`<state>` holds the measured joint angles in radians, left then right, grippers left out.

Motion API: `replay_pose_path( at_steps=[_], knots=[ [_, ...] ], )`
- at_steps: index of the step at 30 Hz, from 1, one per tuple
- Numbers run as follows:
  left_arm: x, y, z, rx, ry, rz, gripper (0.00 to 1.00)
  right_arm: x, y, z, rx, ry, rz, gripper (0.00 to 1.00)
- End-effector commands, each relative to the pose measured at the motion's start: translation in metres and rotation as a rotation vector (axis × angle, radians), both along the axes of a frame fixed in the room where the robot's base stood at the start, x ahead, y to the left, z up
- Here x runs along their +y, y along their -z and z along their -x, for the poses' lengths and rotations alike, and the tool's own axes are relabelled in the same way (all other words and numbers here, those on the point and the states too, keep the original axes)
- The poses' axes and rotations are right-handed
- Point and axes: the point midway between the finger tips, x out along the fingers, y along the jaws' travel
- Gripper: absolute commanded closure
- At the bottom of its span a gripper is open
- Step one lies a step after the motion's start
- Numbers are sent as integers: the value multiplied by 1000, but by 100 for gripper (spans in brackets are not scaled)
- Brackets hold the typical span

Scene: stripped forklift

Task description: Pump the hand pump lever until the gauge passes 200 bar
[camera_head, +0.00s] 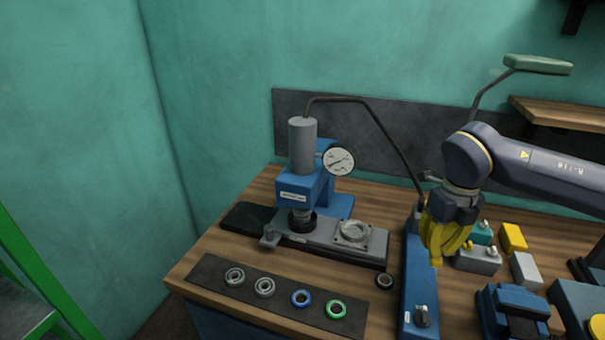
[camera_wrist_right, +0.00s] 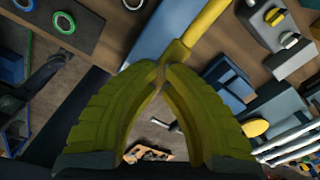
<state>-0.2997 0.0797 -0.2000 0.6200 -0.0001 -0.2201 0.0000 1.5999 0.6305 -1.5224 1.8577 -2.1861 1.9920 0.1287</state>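The hand pump (camera_head: 418,285) is a long blue body on the bench with a knob at its front end. Its yellow lever (camera_wrist_right: 208,22) shows in the right wrist view, running to my fingertips. My right gripper (camera_head: 441,245) is above the pump and covers much of the lever in the head view. In the wrist view its yellow fingers (camera_wrist_right: 163,68) are nearly together at the lever's end and appear shut on it. The round white gauge (camera_head: 339,160) is on the press; its dark needle is too small to read. My left gripper is not in view.
A blue press (camera_head: 309,185) with a grey cylinder stands left of the pump, joined to it by a dark hose (camera_head: 385,130). A dark mat (camera_head: 205,268) carries several rings in front. Small blocks (camera_head: 513,237) and blue fixtures (camera_head: 515,305) crowd the right side.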

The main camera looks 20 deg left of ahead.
Motion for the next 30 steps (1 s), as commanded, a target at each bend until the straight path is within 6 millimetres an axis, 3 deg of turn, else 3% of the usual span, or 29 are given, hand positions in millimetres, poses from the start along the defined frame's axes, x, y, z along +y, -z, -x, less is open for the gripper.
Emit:
replay_pose_path(
  at_steps=[15, 20, 30],
  knots=[
    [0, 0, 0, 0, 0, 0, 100, 0, 54, 1, -1, -1, 0, 100],
    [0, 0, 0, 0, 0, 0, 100, 0, 45, 0, -4, 0, 1, 100],
    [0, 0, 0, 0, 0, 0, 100, 0, 0, -1, -4, 0, 1, 100]
  ],
)
